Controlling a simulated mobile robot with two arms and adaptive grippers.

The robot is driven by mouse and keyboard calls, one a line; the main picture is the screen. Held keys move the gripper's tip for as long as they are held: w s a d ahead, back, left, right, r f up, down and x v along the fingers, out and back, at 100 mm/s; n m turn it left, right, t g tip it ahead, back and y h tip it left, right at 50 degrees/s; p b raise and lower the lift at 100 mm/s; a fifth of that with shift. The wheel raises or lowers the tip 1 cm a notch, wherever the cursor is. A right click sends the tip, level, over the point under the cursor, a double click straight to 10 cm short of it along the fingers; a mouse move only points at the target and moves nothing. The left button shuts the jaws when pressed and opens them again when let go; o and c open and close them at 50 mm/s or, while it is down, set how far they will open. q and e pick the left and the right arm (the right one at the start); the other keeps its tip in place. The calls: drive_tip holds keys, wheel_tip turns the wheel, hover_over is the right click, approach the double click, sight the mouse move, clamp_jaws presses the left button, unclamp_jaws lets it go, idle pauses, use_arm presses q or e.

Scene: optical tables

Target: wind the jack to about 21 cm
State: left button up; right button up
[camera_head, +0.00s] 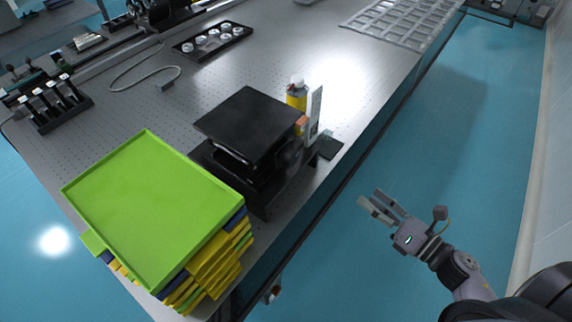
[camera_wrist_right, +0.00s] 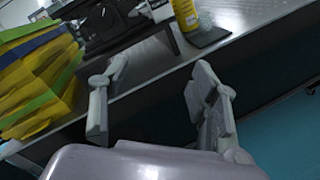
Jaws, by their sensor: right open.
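The black jack (camera_head: 248,128) stands on the optical table near its front edge, its flat top plate raised above its base. An upright white scale (camera_head: 314,112) stands right beside it, with an orange piece (camera_head: 301,124) between them; I cannot read the scale. My right gripper (camera_head: 380,204) is open and empty, off the table's edge over the blue floor, to the right of the jack and apart from it. In the right wrist view the open fingers (camera_wrist_right: 155,105) face the table edge, and part of the jack's dark base (camera_wrist_right: 150,62) shows beyond. My left gripper is not in view.
A stack of green, yellow and blue trays (camera_head: 150,205) stands left of the jack at the table corner. A yellow bottle (camera_head: 296,95) stands behind the scale. A black tray of white pieces (camera_head: 212,39) and a grid rack (camera_head: 400,22) lie farther back. The table between is mostly clear.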

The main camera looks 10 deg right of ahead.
drive_tip(key=s+a+r+n+g+y, duration=0.1)
drive_tip(key=a+r+n+g+y, duration=0.1)
drive_tip(key=a+r+n+y, duration=0.45)
drive_tip(key=n+h+p, duration=0.1)
drive_tip(key=h+p, duration=0.2)
drive_tip(key=p, duration=0.2)
approach(295, 159)
drive_tip(key=x, duration=0.9)
drive_tip(key=shift+w+a, duration=0.2)
drive_tip(key=shift+a, duration=0.05)
drive_tip(key=c, duration=1.1)
drive_tip(key=shift+c, duration=0.2)
